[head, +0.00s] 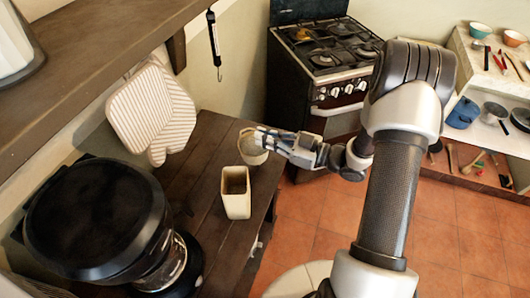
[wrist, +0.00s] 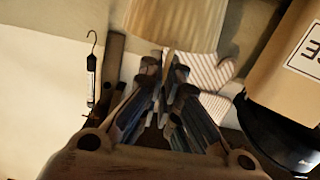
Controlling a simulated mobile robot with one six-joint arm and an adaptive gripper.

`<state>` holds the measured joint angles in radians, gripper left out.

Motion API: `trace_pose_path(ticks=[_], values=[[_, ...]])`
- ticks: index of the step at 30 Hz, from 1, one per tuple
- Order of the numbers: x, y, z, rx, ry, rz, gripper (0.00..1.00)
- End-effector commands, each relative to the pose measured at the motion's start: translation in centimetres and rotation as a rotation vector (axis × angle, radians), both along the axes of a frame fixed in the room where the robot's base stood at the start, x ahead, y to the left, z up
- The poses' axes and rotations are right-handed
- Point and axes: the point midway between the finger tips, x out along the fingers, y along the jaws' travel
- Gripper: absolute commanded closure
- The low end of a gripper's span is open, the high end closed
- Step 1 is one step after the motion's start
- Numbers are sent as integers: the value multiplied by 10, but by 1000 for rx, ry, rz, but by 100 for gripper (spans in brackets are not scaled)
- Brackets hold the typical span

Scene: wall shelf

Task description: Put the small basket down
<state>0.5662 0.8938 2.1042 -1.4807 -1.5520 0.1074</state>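The small basket (head: 252,157) is a pale, rounded container at my fingertips, over the far part of the dark wooden table in the head view. My gripper (head: 266,139) reaches in from the right, its fingers at the basket's upper edge. In the wrist view my fingers (wrist: 166,64) are drawn close together at a thin tan edge, below a tan surface that looks like the basket (wrist: 178,18). The fingers hide part of the basket. I cannot tell whether its underside touches the table.
A cream rectangular container (head: 235,195) stands on the wooden table (head: 200,150), just nearer than the basket. A black-topped appliance (head: 95,220) stands left of it. Striped oven mitts (head: 150,110) and a hanging scale (head: 214,45) are on the wall. A stove (head: 325,75) stands beyond.

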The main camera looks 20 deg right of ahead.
Motion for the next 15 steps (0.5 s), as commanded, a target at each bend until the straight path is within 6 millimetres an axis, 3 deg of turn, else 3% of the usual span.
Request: trace_pose_path(ticks=[5,12,15], values=[[0,0,-12,2,0,0,100],[0,0,-47,1,0,0,100],[0,0,-48,0,-3,0,100]])
